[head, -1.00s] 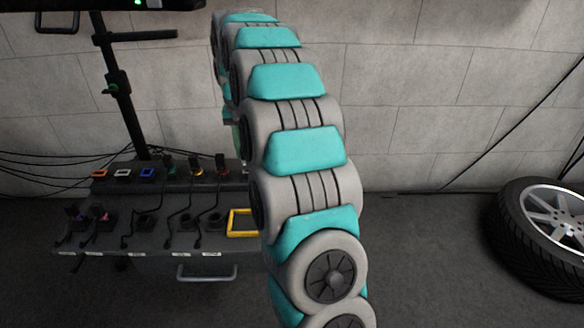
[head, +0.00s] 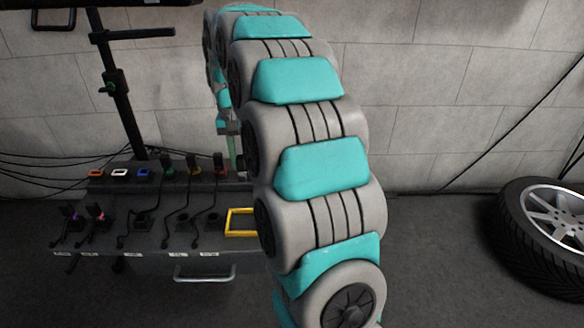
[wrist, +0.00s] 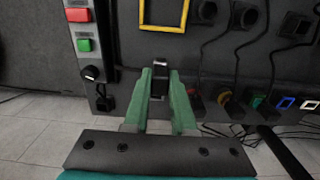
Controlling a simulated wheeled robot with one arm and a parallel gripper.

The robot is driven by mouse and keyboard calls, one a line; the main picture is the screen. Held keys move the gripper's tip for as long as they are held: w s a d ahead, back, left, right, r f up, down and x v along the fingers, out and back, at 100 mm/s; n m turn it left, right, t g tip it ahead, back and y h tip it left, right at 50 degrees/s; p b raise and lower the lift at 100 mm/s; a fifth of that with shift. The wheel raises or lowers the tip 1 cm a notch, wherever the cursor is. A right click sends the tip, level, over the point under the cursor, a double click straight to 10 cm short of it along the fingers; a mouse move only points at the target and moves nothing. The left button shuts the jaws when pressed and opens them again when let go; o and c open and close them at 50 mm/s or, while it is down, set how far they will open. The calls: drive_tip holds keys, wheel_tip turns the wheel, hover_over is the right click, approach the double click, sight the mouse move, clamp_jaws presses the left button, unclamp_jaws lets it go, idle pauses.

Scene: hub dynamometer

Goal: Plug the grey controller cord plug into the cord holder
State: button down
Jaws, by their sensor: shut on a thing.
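My gripper (wrist: 160,88) is shut on a dark grey plug (wrist: 158,82) in the wrist view. The green fingers stand on either side of it, at the edge of the dark bench. The plug is in line with the row of coloured plugs and slots; whether it is seated in the cord holder cannot be told. In the head view a green finger of my gripper (head: 232,150) shows beside my arm, above the right end of the back row. The plug is not clear there, and my arm hides part of the bench.
The bench (head: 215,240) carries red (wrist: 197,103), yellow (wrist: 228,100) and green (wrist: 258,103) plugs, blue and white open frames, and trailing cords. A yellow frame (head: 240,235) lies near my arm.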

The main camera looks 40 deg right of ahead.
drive_tip(key=shift+s+a, duration=0.15)
drive_tip(key=shift+s, duration=0.1)
drive_tip(key=shift+s+d+b, duration=0.15)
drive_tip(key=shift+s+d, duration=1.1)
drive_tip(key=shift+d, duration=0.6)
drive_tip(key=shift+s+d+b, duration=0.15)
drive_tip(key=shift+s+d, duration=1.05)
drive_tip(key=shift+d, duration=0.65)
drive_tip(key=shift+s+d+b, duration=0.15)
drive_tip(key=shift+s+d, duration=1.1)
drive_tip(key=shift+d, duration=0.6)
drive_tip(key=w+d+p, duration=0.6)
drive_tip(key=w+d, duration=0.2)
drive_tip(key=w, duration=0.5)
drive_tip(key=shift+d, duration=0.3)
drive_tip(key=shift+f+b, duration=0.5)
drive_tip(key=shift+f, duration=1.45)
